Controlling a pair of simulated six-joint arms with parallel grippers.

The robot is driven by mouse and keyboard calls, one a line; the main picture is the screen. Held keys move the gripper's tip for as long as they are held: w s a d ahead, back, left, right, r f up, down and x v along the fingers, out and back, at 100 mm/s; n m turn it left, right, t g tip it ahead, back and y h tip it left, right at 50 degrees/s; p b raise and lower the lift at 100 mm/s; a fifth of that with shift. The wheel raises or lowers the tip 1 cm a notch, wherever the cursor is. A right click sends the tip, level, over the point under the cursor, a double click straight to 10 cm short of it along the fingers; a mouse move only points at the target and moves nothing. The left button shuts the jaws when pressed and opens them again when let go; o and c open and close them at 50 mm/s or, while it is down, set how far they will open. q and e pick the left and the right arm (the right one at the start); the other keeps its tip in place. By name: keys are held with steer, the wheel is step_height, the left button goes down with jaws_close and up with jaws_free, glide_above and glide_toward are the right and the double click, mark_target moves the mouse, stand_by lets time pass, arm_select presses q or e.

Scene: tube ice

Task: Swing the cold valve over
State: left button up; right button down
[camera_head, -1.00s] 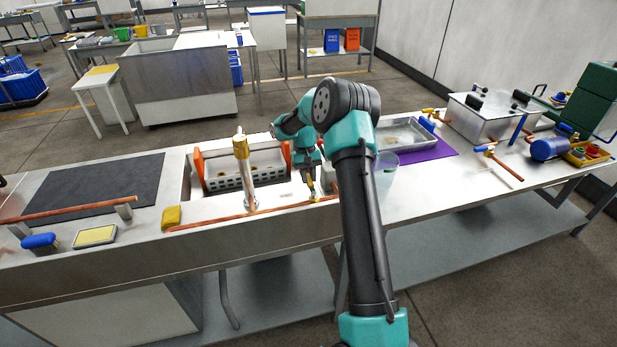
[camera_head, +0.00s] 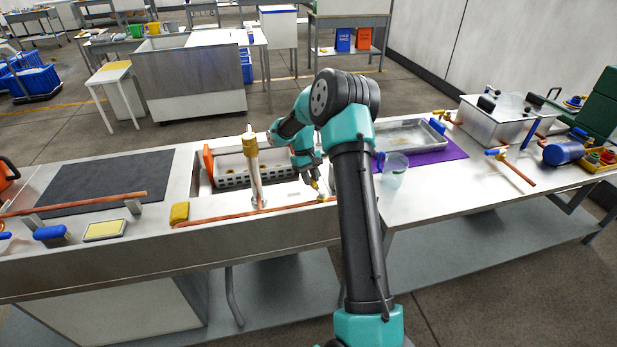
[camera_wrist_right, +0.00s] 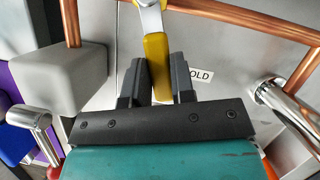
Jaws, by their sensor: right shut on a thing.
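The cold valve's yellow lever (camera_wrist_right: 157,65) lies between the fingers of my right gripper (camera_wrist_right: 155,88) in the right wrist view. The gripper is shut on the lever. The lever joins a silver valve body (camera_wrist_right: 150,18) on the copper pipe at the top of that view. A white label (camera_wrist_right: 199,76) beside the fingers reads "OLD", its left end hidden by a finger. In the head view my right gripper (camera_head: 314,180) reaches down to the lever at the right end of the front copper pipe (camera_head: 250,212). My left gripper is out of view.
A brass-topped spout (camera_head: 252,165) stands left of my gripper, before a sink holding a grey slotted basket (camera_head: 232,180). A clear beaker (camera_head: 394,172) and a metal tray (camera_head: 408,135) on a purple mat are on the right. A yellow sponge (camera_head: 179,212) lies left.

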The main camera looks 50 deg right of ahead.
steer(key=shift+w+a+n+h, duration=0.1)
steer(key=shift+a+n+h, duration=0.3)
steer(key=shift+a+n, duration=0.55)
steer(key=shift+d+n, duration=0.25)
steer(key=c, duration=1)
jaws_free()
steer(key=shift+o, duration=0.2)
steer(key=shift+r, duration=0.1)
steer(key=v, duration=1.7)
steer(key=shift+w, duration=0.15)
steer(key=shift+c, duration=0.5)
